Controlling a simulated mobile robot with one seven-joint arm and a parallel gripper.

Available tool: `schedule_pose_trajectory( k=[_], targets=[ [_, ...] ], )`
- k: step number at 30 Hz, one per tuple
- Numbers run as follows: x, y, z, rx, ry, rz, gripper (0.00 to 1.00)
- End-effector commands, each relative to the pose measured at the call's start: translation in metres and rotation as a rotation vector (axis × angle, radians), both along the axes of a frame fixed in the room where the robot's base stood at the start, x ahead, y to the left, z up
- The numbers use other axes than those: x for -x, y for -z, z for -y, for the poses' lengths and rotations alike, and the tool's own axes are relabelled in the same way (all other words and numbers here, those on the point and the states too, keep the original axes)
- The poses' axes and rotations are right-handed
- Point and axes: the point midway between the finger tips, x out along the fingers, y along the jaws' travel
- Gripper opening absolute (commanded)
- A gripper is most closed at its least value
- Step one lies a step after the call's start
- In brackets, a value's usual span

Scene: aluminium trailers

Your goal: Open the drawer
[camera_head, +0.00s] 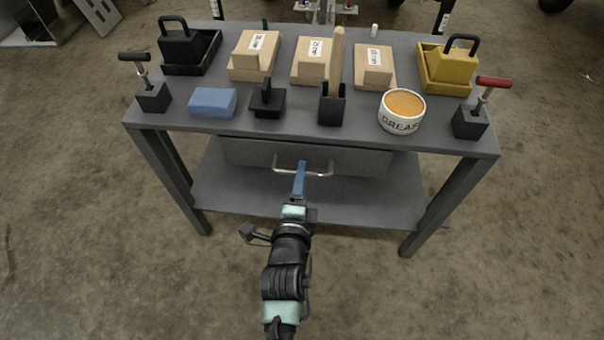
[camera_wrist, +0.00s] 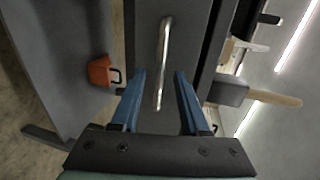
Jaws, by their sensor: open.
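The drawer (camera_head: 345,160) is a dark grey front under the workbench top, and it looks shut. Its silver bar handle (camera_head: 303,170) runs across the middle of the front. In the wrist view the handle (camera_wrist: 164,60) runs up and down the picture on the drawer front (camera_wrist: 190,50). My gripper (camera_head: 300,168) is at the handle in the head view. In the wrist view my gripper (camera_wrist: 160,75) has its two blue fingers apart, with the lower end of the handle showing between them. I cannot tell whether a finger touches the handle.
The grey workbench top (camera_head: 225,115) holds cardboard boxes (camera_head: 254,55), a grease tin (camera_head: 402,110), a blue block (camera_head: 213,102) and several tools. A lower shelf (camera_head: 240,195) lies below the drawer. An orange object (camera_wrist: 100,71) shows left in the wrist view. The floor in front is clear.

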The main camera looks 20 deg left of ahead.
Motion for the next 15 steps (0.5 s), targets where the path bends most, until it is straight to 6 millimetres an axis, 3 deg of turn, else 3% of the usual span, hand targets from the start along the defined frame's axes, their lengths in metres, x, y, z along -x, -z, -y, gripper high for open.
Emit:
schedule_pose_trajectory(
  k=[6,15],
  targets=[
    [-0.018,0.005,-0.005,0.001,0.0,-0.001,0.45],
    [-0.021,0.005,-0.006,0.001,0.0,0.0,0.45]
  ],
)
